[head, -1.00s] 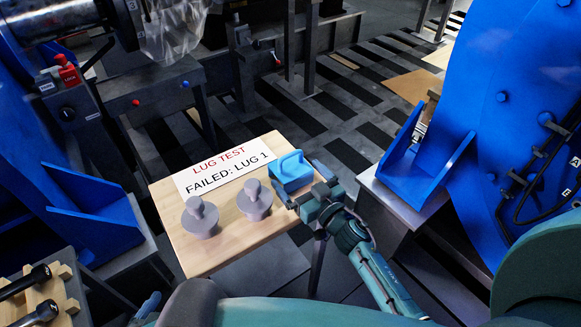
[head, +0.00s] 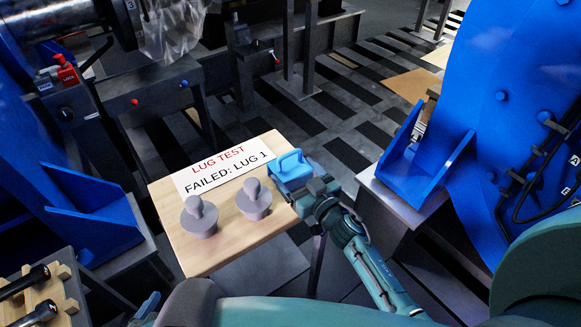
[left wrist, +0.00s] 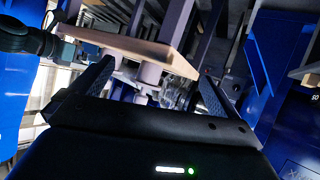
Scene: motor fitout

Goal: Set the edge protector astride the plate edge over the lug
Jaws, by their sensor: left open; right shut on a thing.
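The edge protector appears to be the light-blue block with a loop handle (head: 291,172), at the right corner of the small wooden table. My right gripper (head: 300,192) is shut on its near side; whether the block touches the table I cannot tell. Large blue plates stand at the right (head: 497,110) and at the left; no lug is clearly identifiable. A white sign (head: 222,172) on the table reads "LUG TEST FAILED: LUG 1". My left gripper (left wrist: 150,85) is open and empty in the left wrist view.
Two grey knobbed pieces, one at left (head: 200,218) and one at right (head: 254,200), stand on the wooden table (head: 190,257). A blue angled bracket (head: 425,170) sits on a grey stand at right. A wooden rack with black-handled tools (head: 40,297) is at lower left.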

